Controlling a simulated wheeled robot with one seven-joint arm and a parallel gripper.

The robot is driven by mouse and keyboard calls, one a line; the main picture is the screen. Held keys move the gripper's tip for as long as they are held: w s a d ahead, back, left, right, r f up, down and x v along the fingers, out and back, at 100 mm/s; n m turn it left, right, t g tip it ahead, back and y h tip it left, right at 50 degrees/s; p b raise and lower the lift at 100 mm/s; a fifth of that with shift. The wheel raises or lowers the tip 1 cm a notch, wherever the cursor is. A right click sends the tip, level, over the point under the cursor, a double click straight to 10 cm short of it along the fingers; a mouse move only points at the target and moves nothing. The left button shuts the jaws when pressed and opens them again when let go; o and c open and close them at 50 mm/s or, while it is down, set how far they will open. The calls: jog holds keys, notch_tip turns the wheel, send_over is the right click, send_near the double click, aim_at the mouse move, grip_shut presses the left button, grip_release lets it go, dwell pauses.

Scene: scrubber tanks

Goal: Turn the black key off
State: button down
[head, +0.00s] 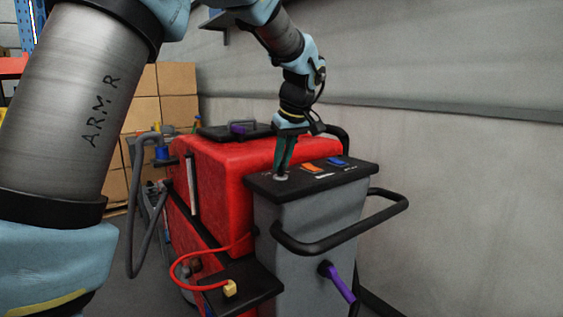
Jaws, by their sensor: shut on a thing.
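The scrubber's black control panel (330,180) tops the grey rear column of the red machine. A small pale round key switch (281,178) sits near the panel's left end. My gripper (282,170) points down from above, its dark green fingers closed together right at this switch. It is shut on the black key, which is mostly hidden between the fingertips. I cannot make out which way the key is turned.
An orange switch (311,168) and a blue switch (337,162) lie right of my gripper on the panel. A black handlebar (345,235) juts out in front. A red cable (180,272) with a yellow plug hangs lower left. A grey wall stands close behind.

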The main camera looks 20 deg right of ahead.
jog(key=shift+n+y, duration=0.3)
jog(key=shift+n, duration=0.3)
jog(key=c, duration=0.9)
grip_release()
jog(key=shift+o, duration=0.2)
jog(key=a+b+v, duration=0.1)
jog(key=v, duration=0.9)
jog(key=shift+d+r, duration=0.4)
jog(key=shift+d, duration=0.15)
